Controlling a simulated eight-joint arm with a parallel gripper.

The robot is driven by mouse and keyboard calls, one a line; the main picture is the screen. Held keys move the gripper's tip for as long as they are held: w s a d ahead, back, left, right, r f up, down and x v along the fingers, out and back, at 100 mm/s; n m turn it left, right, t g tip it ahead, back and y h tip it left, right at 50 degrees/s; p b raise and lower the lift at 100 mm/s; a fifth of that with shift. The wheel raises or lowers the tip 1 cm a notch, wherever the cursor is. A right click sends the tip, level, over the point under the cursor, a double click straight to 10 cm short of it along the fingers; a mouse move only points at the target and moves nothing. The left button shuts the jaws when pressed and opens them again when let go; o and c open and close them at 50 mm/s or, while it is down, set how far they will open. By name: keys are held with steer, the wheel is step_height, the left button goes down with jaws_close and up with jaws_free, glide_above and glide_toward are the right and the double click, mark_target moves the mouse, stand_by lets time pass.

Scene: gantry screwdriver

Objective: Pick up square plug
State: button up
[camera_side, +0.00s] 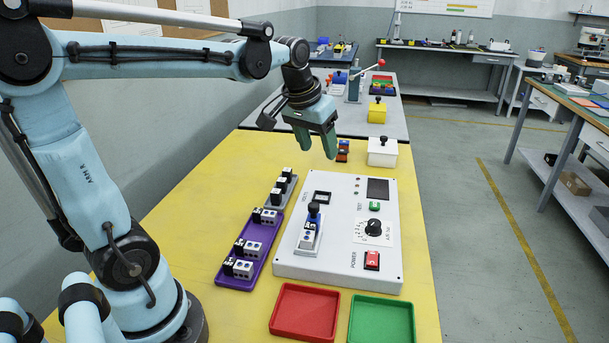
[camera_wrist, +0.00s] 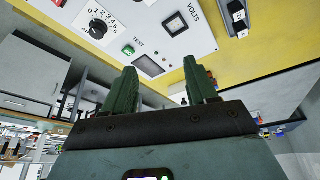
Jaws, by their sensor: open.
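My gripper (camera_side: 317,146) is open and empty, held above the far end of the panel, with green fingers pointing down. It also shows in the wrist view (camera_wrist: 160,68), with nothing between its fingers. I cannot tell for sure which part is the square plug. A blue part with a black knob (camera_side: 313,217) stands on the white panel (camera_side: 338,264), nearer the camera than my gripper. Small black-and-grey parts (camera_side: 240,268) sit in a purple tray (camera_side: 234,283) left of the panel. A square opening (camera_side: 321,198) shows in the panel's upper left.
A white box with a black knob (camera_side: 382,153) stands beyond the panel, right of my gripper. A yellow box (camera_side: 377,112) stands farther back. A red tray (camera_side: 304,312) and a green tray (camera_side: 380,322) lie empty at the near edge. A grey tray (camera_side: 281,191) holds more small parts.

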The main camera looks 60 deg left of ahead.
steer(key=w+a+n+g, duration=0.25)
steer(key=w+a, duration=0.25)
steer(key=a, duration=0.5)
steer(key=n+g+h, duration=0.1)
steer(key=n+g, duration=0.1)
steer(key=n, duration=0.1)
glide_above(287, 169)
steer(key=shift+t, duration=0.25)
steer(key=f, duration=0.8)
steer(key=d+f, duration=0.1)
steer(key=f, duration=0.3)
steer(key=shift+f, duration=0.2)
steer(key=shift+a+f, duration=0.2)
steer(key=shift+f, duration=1.15)
steer(key=shift+a+f, duration=0.2)
steer(key=shift+f, duration=1.1)
jaws_close()
steer(key=shift+r, duration=0.1)
